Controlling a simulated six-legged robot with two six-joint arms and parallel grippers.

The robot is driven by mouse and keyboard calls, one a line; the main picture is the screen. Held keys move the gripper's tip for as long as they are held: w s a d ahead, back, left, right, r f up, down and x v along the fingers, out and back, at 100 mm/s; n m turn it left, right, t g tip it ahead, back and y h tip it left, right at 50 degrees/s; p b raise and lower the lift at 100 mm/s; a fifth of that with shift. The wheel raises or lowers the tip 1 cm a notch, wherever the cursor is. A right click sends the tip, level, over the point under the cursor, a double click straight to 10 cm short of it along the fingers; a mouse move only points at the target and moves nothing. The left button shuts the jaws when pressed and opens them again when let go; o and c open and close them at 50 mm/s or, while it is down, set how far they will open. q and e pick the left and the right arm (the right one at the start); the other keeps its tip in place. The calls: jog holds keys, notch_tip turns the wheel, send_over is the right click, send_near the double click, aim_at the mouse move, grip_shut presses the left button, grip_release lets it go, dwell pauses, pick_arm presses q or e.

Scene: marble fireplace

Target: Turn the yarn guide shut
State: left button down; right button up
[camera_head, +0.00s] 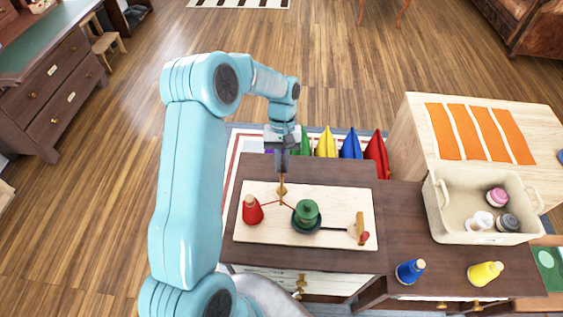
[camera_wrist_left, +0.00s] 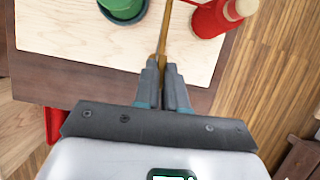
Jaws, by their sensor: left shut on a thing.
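The brass-coloured yarn guide (camera_head: 282,190) stands on a pale wooden board (camera_head: 338,197) on a dark cabinet top. My left gripper (camera_head: 282,173) comes down from above and is shut on it. In the left wrist view the fingers (camera_wrist_left: 163,65) close around the brass piece (camera_wrist_left: 164,38). A red spool (camera_head: 252,210) stands left of the guide, and a red strand runs from it past the guide towards a green spool (camera_head: 307,211) on a dark round base. The fingers hide part of the guide. My right gripper is not in view.
A wooden piece with a red end (camera_head: 361,229) stands at the board's right. A cream bin (camera_head: 454,223) with several spools is farther right. Blue (camera_head: 409,271) and yellow (camera_head: 485,273) spools stand at the front right. Several coloured pointed shapes (camera_head: 350,145) are behind the cabinet.

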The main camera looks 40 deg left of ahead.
pick_arm(q)
jog(key=shift+s+d+f+m, duration=0.1)
jog(key=shift+d+f+m, duration=0.1)
jog(key=shift+m, duration=0.2)
jog(key=c, duration=1.2)
grip_release()
jog(key=shift+r, duration=0.1)
jog(key=shift+a+r, duration=0.1)
jog(key=shift+w+a+r, duration=0.1)
jog(key=shift+w+r, duration=0.1)
jog(key=v, duration=1.5)
jog(key=shift+w+r, duration=0.25)
jog(key=shift+r, duration=0.1)
